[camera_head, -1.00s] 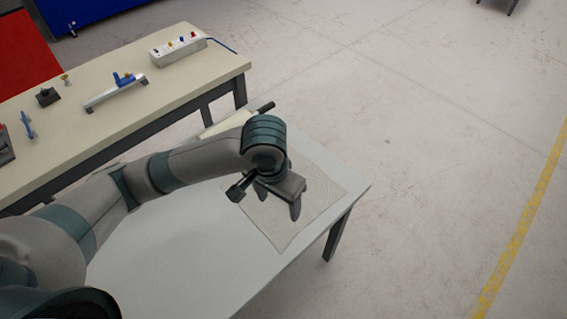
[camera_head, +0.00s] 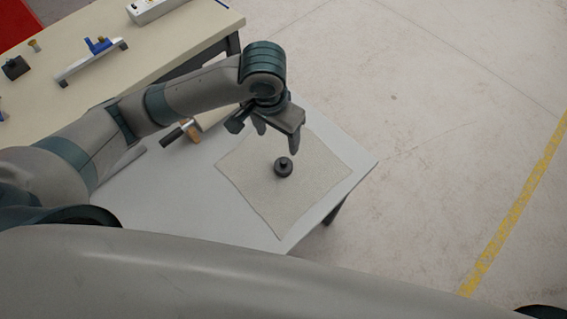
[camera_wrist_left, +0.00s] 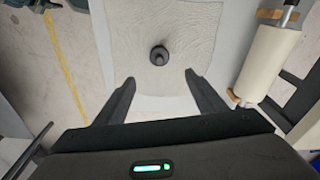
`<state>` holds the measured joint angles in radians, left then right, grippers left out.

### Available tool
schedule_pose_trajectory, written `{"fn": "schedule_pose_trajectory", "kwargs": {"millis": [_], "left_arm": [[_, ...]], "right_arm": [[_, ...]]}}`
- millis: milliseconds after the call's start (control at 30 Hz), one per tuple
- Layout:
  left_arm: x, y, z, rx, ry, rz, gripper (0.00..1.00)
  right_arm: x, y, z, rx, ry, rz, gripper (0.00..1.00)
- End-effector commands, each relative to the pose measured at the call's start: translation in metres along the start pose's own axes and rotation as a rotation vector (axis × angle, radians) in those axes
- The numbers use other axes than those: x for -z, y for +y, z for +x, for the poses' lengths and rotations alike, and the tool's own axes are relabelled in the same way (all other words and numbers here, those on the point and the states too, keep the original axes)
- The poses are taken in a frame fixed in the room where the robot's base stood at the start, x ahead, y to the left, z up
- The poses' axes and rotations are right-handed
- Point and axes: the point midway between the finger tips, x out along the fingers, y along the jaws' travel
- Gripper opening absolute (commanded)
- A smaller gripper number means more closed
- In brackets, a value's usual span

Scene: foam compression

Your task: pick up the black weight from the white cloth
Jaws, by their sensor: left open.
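The black weight (camera_head: 283,168) stands upright on the white cloth (camera_head: 315,185), near the cloth's middle, with a small knob on top. My left gripper (camera_head: 277,138) is open and empty above the cloth, on the far side of the weight in the head view. In the left wrist view the weight (camera_wrist_left: 159,56) is beyond the two spread fingertips (camera_wrist_left: 160,80), roughly centred between them and touching neither. The cloth (camera_wrist_left: 185,25) lies flat under it. My right gripper is not in view.
The cloth lies on a light grey table (camera_head: 190,195). A cream roller with a dark handle (camera_wrist_left: 268,62) lies beside the cloth. Behind stands a beige workbench (camera_head: 150,70) with a blue-handled tool (camera_head: 98,48) and a white box (camera_head: 150,8). Open floor is to the right.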

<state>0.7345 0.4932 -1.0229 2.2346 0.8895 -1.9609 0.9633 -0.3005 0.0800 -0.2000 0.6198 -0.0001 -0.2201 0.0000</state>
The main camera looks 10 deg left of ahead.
Motion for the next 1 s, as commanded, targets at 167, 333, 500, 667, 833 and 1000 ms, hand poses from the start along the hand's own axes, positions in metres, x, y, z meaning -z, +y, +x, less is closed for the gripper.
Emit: {"fn": "schedule_pose_trajectory", "kwargs": {"millis": [167,333,500,667,833,1000], "left_arm": [[-0.001,0.000,0.011,0.000,-0.003,-0.002,0.64],[-0.001,-0.001,0.036,0.002,-0.005,-0.003,0.64],[-0.001,-0.001,0.067,0.002,-0.005,-0.003,0.64],[-0.001,0.000,0.095,0.002,-0.004,-0.002,0.64],[0.000,0.000,0.115,0.001,-0.002,-0.001,0.64],[0.000,0.000,0.122,0.000,-0.001,0.000,0.64]], "right_arm": [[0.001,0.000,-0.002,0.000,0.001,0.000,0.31],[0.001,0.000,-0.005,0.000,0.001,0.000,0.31],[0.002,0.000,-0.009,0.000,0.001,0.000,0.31],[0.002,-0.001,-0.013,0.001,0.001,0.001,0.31],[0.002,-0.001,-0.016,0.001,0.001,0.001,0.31],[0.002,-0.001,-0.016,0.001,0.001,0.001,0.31]]}}
